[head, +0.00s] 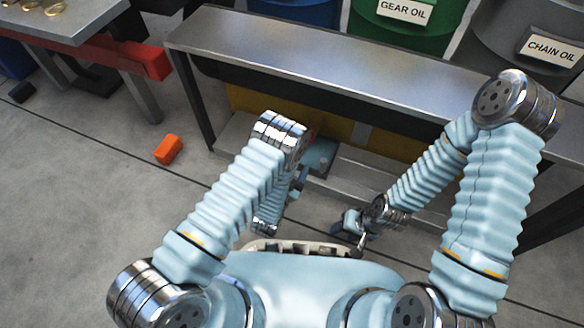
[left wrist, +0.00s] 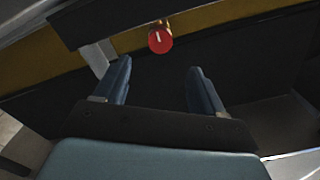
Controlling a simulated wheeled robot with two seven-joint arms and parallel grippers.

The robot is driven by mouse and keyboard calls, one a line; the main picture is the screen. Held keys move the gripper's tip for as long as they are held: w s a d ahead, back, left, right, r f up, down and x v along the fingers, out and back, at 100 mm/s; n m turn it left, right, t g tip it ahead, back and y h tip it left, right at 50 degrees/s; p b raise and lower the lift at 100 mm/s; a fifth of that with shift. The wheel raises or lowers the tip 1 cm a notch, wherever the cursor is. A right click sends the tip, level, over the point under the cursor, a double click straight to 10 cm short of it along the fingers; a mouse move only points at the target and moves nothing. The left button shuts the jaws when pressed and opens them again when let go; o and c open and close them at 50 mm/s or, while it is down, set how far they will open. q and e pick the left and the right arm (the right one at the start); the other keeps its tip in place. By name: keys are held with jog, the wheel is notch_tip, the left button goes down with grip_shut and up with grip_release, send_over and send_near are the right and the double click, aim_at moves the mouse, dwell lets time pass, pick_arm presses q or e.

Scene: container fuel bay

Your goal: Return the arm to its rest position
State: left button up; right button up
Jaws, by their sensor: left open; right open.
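My left gripper (left wrist: 160,75) is open in the left wrist view, with two dark blue fingers spread and nothing between them. In the head view the left arm bends at a shiny metal elbow and mostly hides this gripper. My right gripper (head: 356,238) hangs low in front of my body in the head view, below the bench. It is small there, and its jaws are open with nothing seen in them.
A metal-topped bench (head: 300,65) stands ahead, with oil drums behind it, one green (head: 405,35). A red knob (left wrist: 160,40) shows beyond the left fingers. An orange block (head: 168,149) lies on the floor. A red beam (head: 110,55) is at left.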

pick_arm(q)
jog(key=shift+v, duration=1.05)
